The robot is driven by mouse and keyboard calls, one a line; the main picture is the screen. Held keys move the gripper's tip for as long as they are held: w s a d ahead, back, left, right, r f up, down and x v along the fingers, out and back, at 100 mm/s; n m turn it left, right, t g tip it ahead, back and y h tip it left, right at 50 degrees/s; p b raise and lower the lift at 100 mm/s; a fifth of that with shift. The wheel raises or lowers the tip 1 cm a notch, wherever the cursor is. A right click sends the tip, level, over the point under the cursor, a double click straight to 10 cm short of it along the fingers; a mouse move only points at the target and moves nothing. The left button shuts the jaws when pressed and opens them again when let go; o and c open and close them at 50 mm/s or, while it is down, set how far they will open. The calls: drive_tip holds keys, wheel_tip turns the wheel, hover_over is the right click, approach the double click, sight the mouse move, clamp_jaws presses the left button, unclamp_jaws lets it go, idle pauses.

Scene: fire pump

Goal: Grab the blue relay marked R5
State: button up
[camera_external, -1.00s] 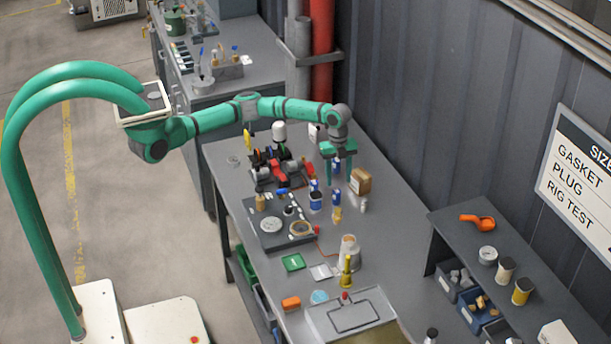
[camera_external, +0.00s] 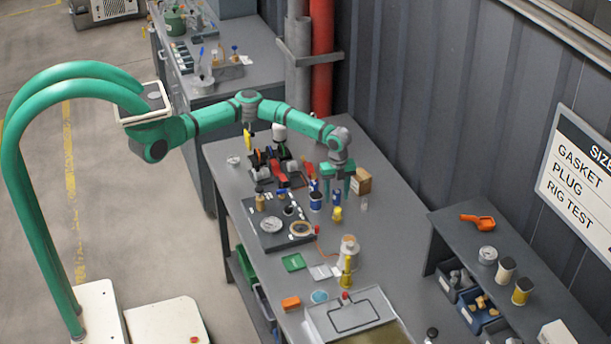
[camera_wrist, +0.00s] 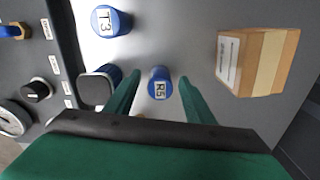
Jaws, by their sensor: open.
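The blue relay marked R5 (camera_wrist: 159,84) stands on the bench and shows in the wrist view with its label facing the camera. My gripper (camera_wrist: 158,80) is open, with one green finger on each side of the relay in that view. I cannot tell how far the fingertips are above it. In the external view my gripper (camera_external: 336,192) points down over the bench, and I cannot make out R5 for sure there. Another blue cylinder, marked T3 (camera_wrist: 111,22), stands up and to the left in the wrist view.
A tan box (camera_wrist: 260,62) stands close on the right of the fingers; it also shows in the external view (camera_external: 361,182). A dark-topped blue item (camera_wrist: 98,86) sits close on the left. A dark panel (camera_wrist: 40,70) with knobs lies further left.

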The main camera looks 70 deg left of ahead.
drive_tip(key=shift+f, duration=0.5)
drive_tip(key=c, duration=1.2)
drive_tip(key=shift+o, duration=0.2)
drive_tip(key=shift+r, duration=0.15)
